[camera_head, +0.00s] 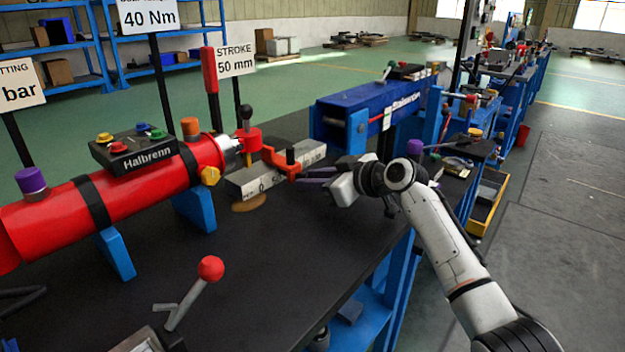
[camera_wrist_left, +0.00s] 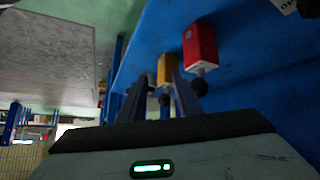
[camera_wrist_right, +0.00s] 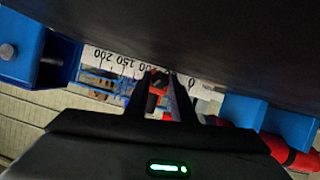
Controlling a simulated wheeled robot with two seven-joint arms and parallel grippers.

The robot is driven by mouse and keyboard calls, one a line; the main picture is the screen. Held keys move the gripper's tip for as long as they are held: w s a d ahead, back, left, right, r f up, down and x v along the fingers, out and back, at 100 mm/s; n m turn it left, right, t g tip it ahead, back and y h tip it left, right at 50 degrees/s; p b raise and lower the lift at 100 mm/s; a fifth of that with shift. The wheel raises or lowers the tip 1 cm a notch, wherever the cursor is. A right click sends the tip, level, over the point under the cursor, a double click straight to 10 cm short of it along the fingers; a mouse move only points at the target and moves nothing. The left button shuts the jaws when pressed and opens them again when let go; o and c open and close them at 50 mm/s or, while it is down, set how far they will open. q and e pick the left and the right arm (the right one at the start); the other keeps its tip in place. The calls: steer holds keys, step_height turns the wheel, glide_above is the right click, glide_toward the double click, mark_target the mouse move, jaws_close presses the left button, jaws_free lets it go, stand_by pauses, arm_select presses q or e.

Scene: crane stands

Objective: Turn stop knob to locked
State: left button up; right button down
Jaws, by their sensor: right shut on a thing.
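An orange-red stop piece (camera_head: 283,165) with an upright black knob (camera_head: 290,156) sits at the scale block (camera_head: 262,178), beside the end of the red cylinder (camera_head: 105,205). My right gripper (camera_head: 308,176) reaches it from the right, its fingers at the piece's near end. In the right wrist view a red part (camera_wrist_right: 158,82) shows between the fingertips (camera_wrist_right: 161,80), and the gripper is shut on it. The exact contact is partly hidden. My left gripper (camera_wrist_left: 161,82) shows only in the left wrist view; its fingers are apart and empty.
A red-knobbed lever (camera_head: 210,268) stands at the bench front. A blue unit (camera_head: 360,105) stands behind my right gripper. Sign posts rise at the back. In the left wrist view, a yellow block (camera_wrist_left: 167,70) and a red block (camera_wrist_left: 200,45) are on a blue surface beyond the fingers.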

steer(key=shift+w+d+m+g+y, duration=0.15)
steer(key=shift+m+g+y, duration=0.35)
steer(key=shift+m, duration=0.4)
steer(key=shift+m+g+y+b, duration=0.3)
steer(key=shift+m+b, duration=0.2)
steer(key=shift+m, duration=0.2)
steer(key=shift+m+y+b, duration=0.3)
steer(key=shift+m+b, duration=0.15)
steer(key=shift+m, duration=0.05)
arm_select(q)
steer(key=shift+w+d+f, duration=0.15)
steer(key=shift+f, duration=0.15)
arm_select(e)
steer(key=shift+w+g, duration=0.1)
steer(key=shift+g, duration=0.2)
steer(key=shift+m, duration=0.3)
steer(key=c, duration=1.5)
jaws_free()
